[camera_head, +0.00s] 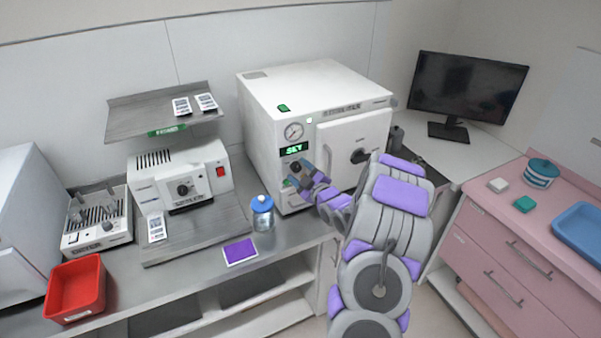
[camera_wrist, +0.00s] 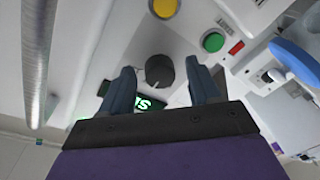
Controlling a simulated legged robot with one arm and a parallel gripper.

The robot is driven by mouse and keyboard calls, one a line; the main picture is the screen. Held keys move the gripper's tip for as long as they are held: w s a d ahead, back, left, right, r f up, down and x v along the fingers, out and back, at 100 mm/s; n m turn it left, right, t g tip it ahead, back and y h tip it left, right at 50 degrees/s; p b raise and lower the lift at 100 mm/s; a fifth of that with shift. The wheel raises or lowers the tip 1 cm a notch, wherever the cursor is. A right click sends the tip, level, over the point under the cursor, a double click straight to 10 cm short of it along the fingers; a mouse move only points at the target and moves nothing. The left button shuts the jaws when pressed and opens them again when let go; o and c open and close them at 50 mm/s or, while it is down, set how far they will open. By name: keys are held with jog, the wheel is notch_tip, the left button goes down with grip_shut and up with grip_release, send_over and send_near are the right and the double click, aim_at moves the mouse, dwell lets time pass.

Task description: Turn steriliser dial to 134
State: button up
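The white steriliser (camera_head: 272,105) stands on the counter against the wall, with a gauge and a green-lit display (camera_head: 294,149) that reads "SET". Its dark round dial (camera_head: 295,167) is below the display, partly hidden by my gripper (camera_head: 308,183). In the wrist view the black dial (camera_wrist: 159,70) has a pale pointer mark and lies between the two fingers of my gripper (camera_wrist: 160,68). The fingers are spread, with a gap showing on each side of the dial. The dial's setting cannot be read. The display (camera_wrist: 150,103) is partly hidden behind the gripper in the wrist view.
The steriliser's door (camera_head: 352,148) with a black handle is right of the dial, beside my arm. A green button (camera_wrist: 213,41) and a yellow button (camera_wrist: 165,8) are near the dial. A blue-lidded jar (camera_head: 262,213) stands left of my gripper, near a sealer (camera_head: 182,185).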

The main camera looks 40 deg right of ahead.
jog(key=c, duration=1)
jog(key=shift+m, duration=0.3)
jog(key=m+p, duration=0.3)
jog(key=m, duration=0.1)
jog(key=shift+a+m, duration=0.1)
jog(key=shift+m, duration=0.2)
jog(key=m+p, duration=0.1)
jog(key=m, duration=0.1)
jog(key=m+p, duration=0.1)
jog(key=m, duration=0.2)
jog(key=shift+f+t+h, duration=0.15)
jog(key=shift+t+h, duration=0.15)
jog(key=shift+t, duration=0.1)
jog(key=o, duration=1)
jog(key=shift+o, duration=0.2)
